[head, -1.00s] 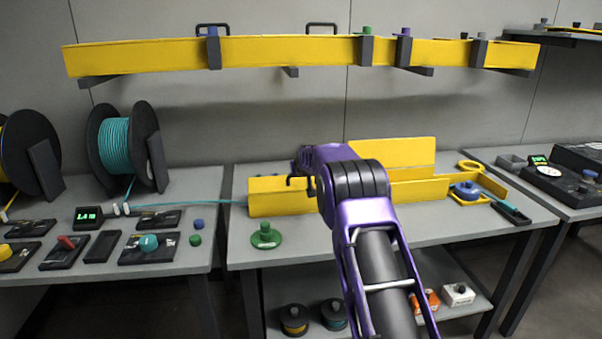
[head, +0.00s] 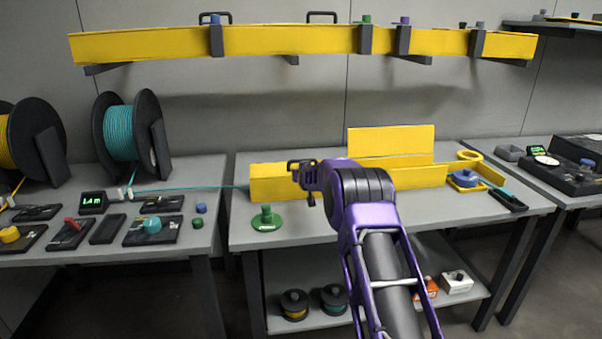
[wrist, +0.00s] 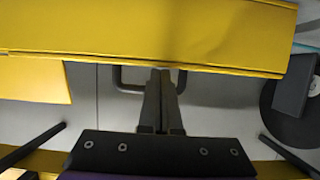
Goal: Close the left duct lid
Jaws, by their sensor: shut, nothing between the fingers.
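The yellow duct (head: 272,184) lies along the back of the bench. Its left lid appears flat along the top, with a black handle (head: 300,162) standing up from it; the handle also shows in the wrist view (wrist: 124,80). A thin seam runs along the yellow edge there. My gripper (wrist: 161,72) is shut and empty, its fingers overlapping the handle in the wrist view. I cannot tell whether they touch the handle or lid. In the head view my wrist and arm hide the middle of the duct.
Another yellow panel (head: 391,139) stands upright at the duct's right part. A green knobbed disc (head: 266,220) sits in front of the duct. A teal cable (head: 195,189) runs to its left end from a spool (head: 119,134). A long yellow duct (head: 290,43) hangs above.

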